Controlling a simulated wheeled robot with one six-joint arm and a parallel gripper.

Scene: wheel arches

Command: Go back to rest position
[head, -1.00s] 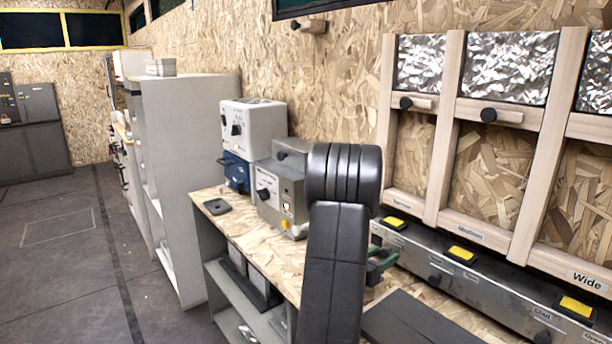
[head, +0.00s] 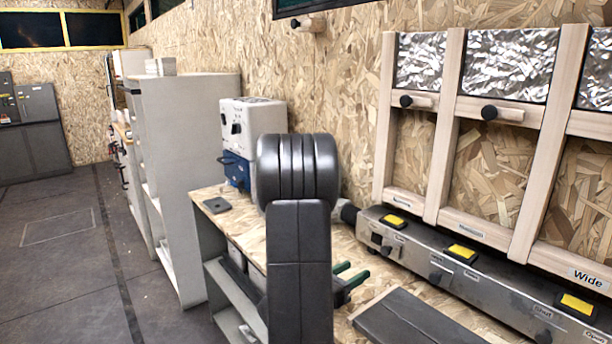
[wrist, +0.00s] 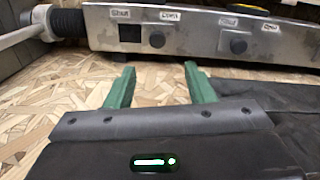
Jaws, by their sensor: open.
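My gripper (wrist: 157,84) shows in the wrist view with its two green fingers spread apart and nothing between them. It is over the chipboard workbench (wrist: 70,104), in front of the metal control panel (wrist: 200,36) with its labelled knobs. In the head view my gripper (head: 352,278) shows only in part, as green fingers to the right of my dark arm. My arm stands up in the middle of the head view and hides part of the bench and the grey machine behind it.
The control panel (head: 470,283) with yellow buttons runs along the wall at the right, below wooden frames with foil panels (head: 505,65). A white and blue machine (head: 241,128) stands on the bench beside a small dark tray (head: 217,205). A grey cabinet (head: 190,150) stands left; the floor (head: 70,270) there is clear.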

